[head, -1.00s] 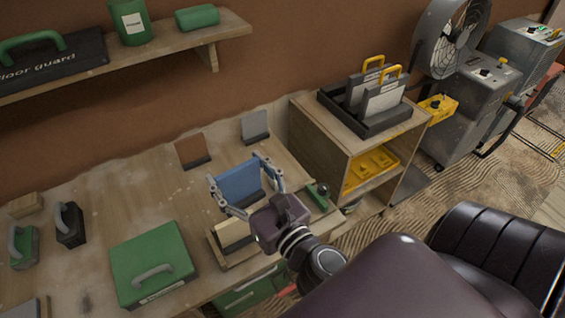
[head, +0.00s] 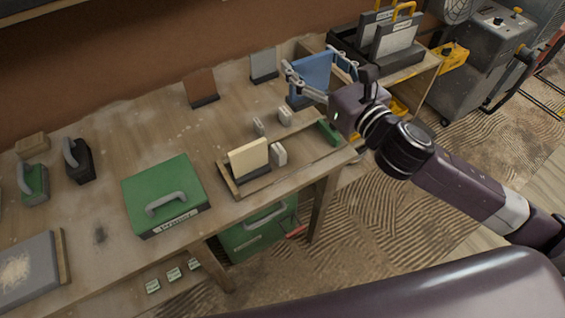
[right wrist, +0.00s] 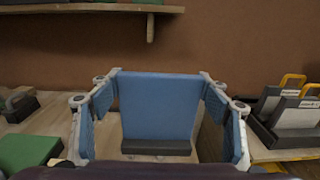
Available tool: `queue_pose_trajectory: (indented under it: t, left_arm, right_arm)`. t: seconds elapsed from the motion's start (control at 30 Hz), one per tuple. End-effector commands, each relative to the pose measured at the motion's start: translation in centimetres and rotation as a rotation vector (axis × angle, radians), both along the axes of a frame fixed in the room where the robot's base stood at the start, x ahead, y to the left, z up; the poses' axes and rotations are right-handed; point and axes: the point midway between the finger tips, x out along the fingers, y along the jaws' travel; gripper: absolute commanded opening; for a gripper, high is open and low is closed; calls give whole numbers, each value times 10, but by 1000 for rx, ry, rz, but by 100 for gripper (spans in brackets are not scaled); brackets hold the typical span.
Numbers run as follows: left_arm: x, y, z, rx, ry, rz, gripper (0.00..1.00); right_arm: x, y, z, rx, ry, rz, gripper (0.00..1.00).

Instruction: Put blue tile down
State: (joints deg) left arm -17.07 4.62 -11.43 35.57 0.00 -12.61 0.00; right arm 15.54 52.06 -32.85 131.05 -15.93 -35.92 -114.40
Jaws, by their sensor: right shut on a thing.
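The blue tile (head: 313,76) is upright between the fingers of my right gripper (head: 320,68), toward the back right of the workbench. In the right wrist view the blue tile (right wrist: 160,105) fills the middle, with a dark strip along its bottom edge. My right gripper (right wrist: 160,100) is shut on it, with a finger at each side edge. I cannot tell whether the tile's bottom touches the bench. My left gripper is not in view.
A brown tile (head: 201,86) and a grey tile (head: 263,64) stand along the bench's back. Small grey blocks (head: 285,117) and a wooden tray (head: 232,183) with a cream block (head: 249,158) are in front. A shelf unit (head: 425,78) with a dark rack adjoins at right.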

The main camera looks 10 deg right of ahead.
Motion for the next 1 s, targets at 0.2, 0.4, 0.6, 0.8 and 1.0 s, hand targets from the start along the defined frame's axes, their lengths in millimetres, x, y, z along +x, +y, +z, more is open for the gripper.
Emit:
queue_pose_trajectory:
  t: [0.2,0.4,0.6,0.8,1.0]
  left_arm:
    - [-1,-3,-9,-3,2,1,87]
    - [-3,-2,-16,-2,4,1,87]
    - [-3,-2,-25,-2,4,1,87]
    - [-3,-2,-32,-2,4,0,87]
    - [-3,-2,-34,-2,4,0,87]
  right_arm:
    - [13,-8,9,-4,3,14,17]
    - [13,-8,-30,1,13,14,17]
    - [12,-8,-84,1,12,12,17]
    - [13,-8,-128,1,8,13,17]
    - [13,-8,-145,-3,4,14,17]
